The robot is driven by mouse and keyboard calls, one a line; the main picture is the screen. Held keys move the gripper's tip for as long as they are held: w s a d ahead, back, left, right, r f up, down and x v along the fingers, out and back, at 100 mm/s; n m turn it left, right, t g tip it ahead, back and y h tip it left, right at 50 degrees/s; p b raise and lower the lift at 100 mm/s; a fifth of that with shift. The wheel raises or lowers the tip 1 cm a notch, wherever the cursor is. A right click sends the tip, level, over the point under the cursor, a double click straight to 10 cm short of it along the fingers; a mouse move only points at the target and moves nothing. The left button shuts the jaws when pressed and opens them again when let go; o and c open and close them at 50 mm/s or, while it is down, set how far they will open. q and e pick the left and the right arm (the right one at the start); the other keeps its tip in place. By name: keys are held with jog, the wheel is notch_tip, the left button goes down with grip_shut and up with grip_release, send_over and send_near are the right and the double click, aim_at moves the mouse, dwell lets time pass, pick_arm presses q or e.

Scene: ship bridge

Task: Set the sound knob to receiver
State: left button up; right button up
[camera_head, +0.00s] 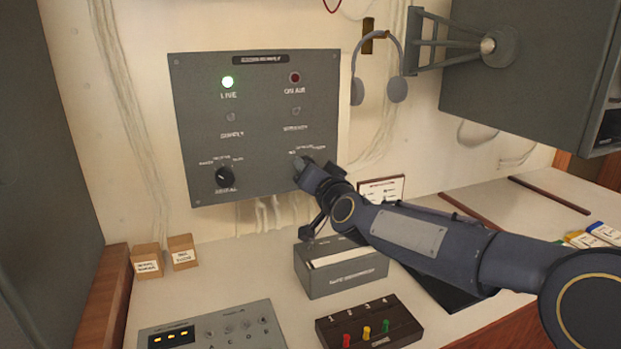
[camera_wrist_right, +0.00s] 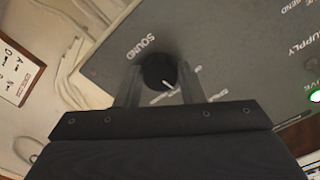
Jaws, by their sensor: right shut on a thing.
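The sound knob (camera_wrist_right: 158,70) is black and round with a white pointer line, next to the word SOUND on the grey panel (camera_head: 262,125). In the wrist view its pointer faces the arc of position labels, toward the gripper's palm. The labels are partly hidden, and I cannot tell which one it points at. My right gripper (camera_wrist_right: 159,84) is shut on the knob, with one finger on each side. In the head view the right gripper (camera_head: 304,170) covers the knob at the panel's lower right. My left gripper is in neither view.
Another black knob (camera_head: 224,177) sits at the panel's lower left, with a lit green lamp (camera_head: 228,82) above. A headset (camera_head: 378,75) hangs right of the panel. A grey card box (camera_head: 340,270) and a dark switch block (camera_head: 369,324) stand on the desk below my arm.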

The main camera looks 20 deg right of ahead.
jog(key=shift+m+b, duration=0.3)
jog(key=shift+m, duration=0.5)
jog(key=o, duration=1)
jog(key=s, duration=0.8)
jog(key=shift+a, duration=0.2)
